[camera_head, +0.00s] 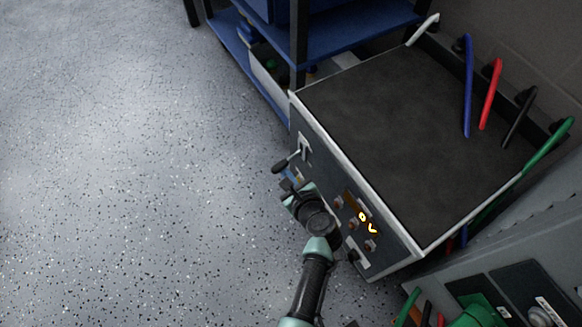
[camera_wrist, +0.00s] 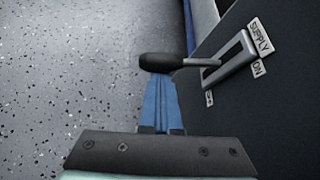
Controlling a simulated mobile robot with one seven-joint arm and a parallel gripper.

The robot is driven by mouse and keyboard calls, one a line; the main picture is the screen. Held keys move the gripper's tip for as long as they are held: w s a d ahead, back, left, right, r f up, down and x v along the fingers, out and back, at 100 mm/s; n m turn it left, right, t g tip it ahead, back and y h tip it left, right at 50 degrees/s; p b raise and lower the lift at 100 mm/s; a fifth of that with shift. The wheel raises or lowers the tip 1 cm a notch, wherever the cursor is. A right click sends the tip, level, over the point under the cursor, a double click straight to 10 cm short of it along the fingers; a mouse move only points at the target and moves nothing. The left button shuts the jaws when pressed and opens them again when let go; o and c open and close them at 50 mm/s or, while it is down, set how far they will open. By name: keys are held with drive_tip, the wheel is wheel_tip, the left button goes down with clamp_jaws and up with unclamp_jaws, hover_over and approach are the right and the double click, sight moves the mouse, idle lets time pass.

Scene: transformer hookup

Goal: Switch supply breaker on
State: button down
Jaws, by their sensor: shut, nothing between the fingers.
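The supply breaker is a lever with a black knob (camera_wrist: 163,62) on a metal stem. It sticks out from a light slotted plate (camera_wrist: 230,60) on the dark panel, beside labels reading SUPPLY and ON. In the head view its knob (camera_head: 280,167) juts left from the panel's upper left part. I cannot tell clearly which end of the slot the lever is at. My gripper (camera_wrist: 159,82) is shut, its blue fingers together right at the knob, partly behind it in the picture. Touching or slightly apart, I cannot tell. In the head view the gripper (camera_head: 290,181) is just below the knob.
A blue shelf (camera_head: 345,42) is behind. The speckled floor (camera_head: 120,180) at left is clear.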

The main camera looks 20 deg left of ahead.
sight(286, 162)
drive_tip(key=r+p, duration=0.1)
drive_tip(key=r+m+g+p, duration=0.1)
drive_tip(key=y+p, duration=0.1)
drive_tip(key=shift+s+a+r+m, duration=0.1)
drive_tip(key=shift+a+r+m, duration=0.15)
drive_tip(key=shift+r+m, duration=0.15)
drive_tip(key=shift+d+r+m+g+y+p, duration=0.1)
drive_tip(key=shift+r+m+g+y+p, duration=0.3)
drive_tip(key=shift+r+p, duration=0.7)
drive_tip(key=shift+d+r+m+g+y+p, duration=0.1)
drive_tip(key=shift+r+m+g+y+p, duration=0.35)
drive_tip(key=shift+p, duration=0.95)
drive_tip(key=shift+r, duration=0.3)
drive_tip(key=p+v, duration=0.7)
drive_tip(key=v, duration=0.6)
drive_tip(key=shift+w+p, duration=0.2)
drive_tip(key=shift+p, duration=0.15)
drive_tip(key=shift+s+a, duration=0.1)
